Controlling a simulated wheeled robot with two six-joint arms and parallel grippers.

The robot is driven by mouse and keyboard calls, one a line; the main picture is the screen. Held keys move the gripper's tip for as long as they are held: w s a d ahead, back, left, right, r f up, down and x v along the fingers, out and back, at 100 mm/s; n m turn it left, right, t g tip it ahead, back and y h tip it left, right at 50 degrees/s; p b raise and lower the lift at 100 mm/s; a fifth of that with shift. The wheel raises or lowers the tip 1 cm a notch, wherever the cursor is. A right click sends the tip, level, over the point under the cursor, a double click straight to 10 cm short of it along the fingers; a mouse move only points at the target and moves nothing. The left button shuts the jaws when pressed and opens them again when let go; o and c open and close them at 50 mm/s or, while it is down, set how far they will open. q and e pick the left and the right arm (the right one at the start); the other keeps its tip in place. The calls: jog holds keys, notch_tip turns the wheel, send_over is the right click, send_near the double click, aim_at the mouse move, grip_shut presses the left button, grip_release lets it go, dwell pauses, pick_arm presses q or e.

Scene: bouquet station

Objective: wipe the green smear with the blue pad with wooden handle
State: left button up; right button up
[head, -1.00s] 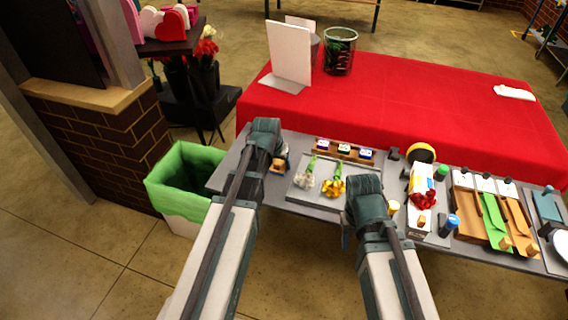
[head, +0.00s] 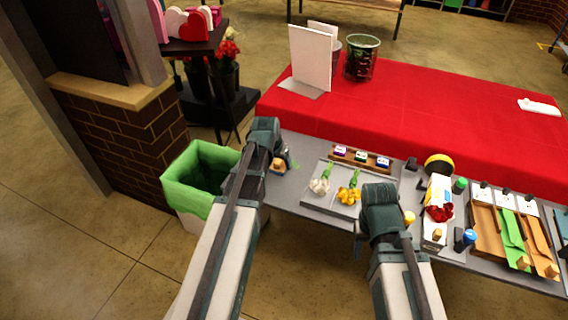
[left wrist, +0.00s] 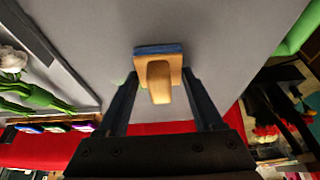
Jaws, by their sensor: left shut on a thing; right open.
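The blue pad with wooden handle (left wrist: 158,75) is between the fingers of my left gripper (left wrist: 163,95) in the left wrist view, its blue side against or just over the grey table top. In the head view the pad (head: 278,166) shows beside my left gripper (head: 276,158), which is shut on its handle. A faint green smear (head: 294,163) seems to show on the table just right of the pad; its full extent is hidden. My right gripper (head: 360,238) is open, pointing down near the table's front edge, its fingertips mostly hidden by the arm.
A tray (head: 318,203) with white and yellow flowers lies right of the pad, with a wooden rack (head: 362,158) behind it. A green-lined bin (head: 190,200) stands off the table's left end. A red-covered table (head: 430,110) is behind.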

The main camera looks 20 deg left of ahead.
pick_arm(q)
jog(key=shift+a, duration=1.8)
notch_tip(320, 180, up, 6)
jog(key=p, duration=0.6)
jog(key=shift+w, duration=0.1)
notch_tip(320, 180, up, 3)
jog(key=p, duration=0.3)
